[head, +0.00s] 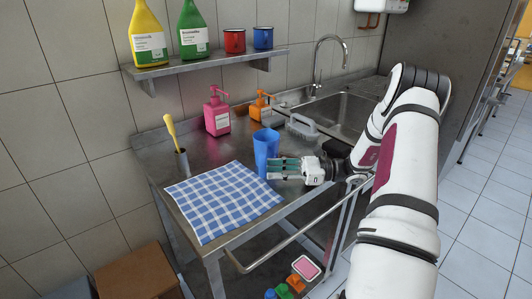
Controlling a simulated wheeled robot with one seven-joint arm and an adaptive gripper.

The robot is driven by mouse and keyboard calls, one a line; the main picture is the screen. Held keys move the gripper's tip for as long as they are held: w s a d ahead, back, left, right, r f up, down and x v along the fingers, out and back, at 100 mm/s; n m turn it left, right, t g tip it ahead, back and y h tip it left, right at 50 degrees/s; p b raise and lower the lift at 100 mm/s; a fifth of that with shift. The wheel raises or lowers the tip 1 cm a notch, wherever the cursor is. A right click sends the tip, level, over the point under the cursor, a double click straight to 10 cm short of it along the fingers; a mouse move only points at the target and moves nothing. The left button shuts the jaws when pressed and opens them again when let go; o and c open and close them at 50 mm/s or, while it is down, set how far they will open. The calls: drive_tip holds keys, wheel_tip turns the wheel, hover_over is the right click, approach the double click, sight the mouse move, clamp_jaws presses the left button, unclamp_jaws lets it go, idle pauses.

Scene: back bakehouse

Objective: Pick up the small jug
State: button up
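A blue jug (264,146) stands upright on the metal worktop, just behind the right corner of a checked cloth. My gripper (273,168) reaches in from the right at the jug's lower right side. Its two fingers show one above the other in the picture with a gap between them, so it looks open. The fingertips overlap the jug's lower part in this view. I cannot tell whether they touch it.
The blue and white checked cloth (222,203) covers the front left of the worktop (162,150). A pink pump bottle (217,117), an orange pump bottle (258,108) and a grey brush (303,127) stand behind. The sink (340,115) is at the back right.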

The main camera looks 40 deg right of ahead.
sight(262, 160)
drive_tip(key=x, duration=0.4)
drive_tip(key=shift+w, duration=0.25)
clamp_jaws()
drive_tip(key=shift+r, duration=0.15)
drive_tip(key=shift+s+r, duration=0.1)
drive_tip(key=shift+r, duration=1.6)
drive_tip(key=s+a+r, duration=0.1)
drive_tip(key=s+a, duration=0.1)
drive_tip(key=s, duration=1.3)
drive_tip(key=shift+s+a+r+p, duration=0.15)
drive_tip(key=shift+s+a+p, duration=0.1)
drive_tip(key=shift+p, duration=0.1)
